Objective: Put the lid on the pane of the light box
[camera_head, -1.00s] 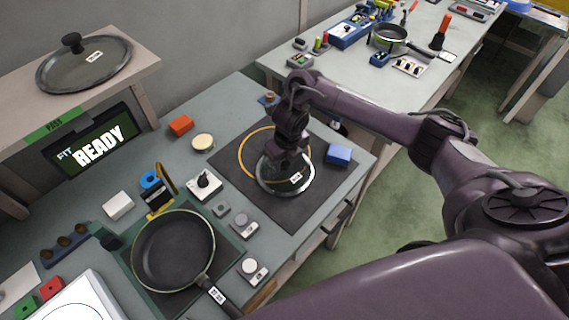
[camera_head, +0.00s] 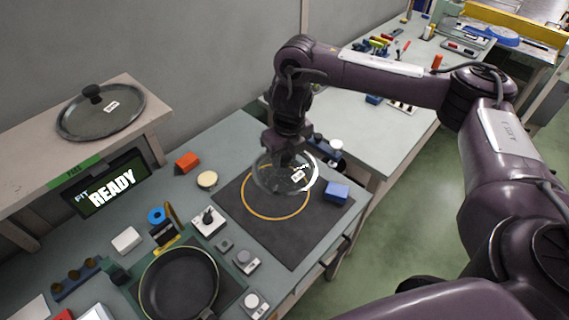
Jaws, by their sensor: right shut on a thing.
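My right gripper (camera_head: 284,152) is shut on a clear glass lid with a metal rim (camera_head: 262,188) and a small white label. It holds the lid above the dark mat (camera_head: 295,240), over part of the mat's yellow ring; the jaws hide the lid's knob. The white-topped box that looks like the light box (camera_head: 97,313) is almost wholly cut off at the bottom left edge, so its pane cannot be made out. My left gripper is not in view.
A black pan (camera_head: 180,285) lies at the bottom, with small knobs and blocks around it. A blue block (camera_head: 336,192) lies on the mat's right side. Another lid (camera_head: 100,112) rests on the raised shelf at left, above the READY display (camera_head: 108,190).

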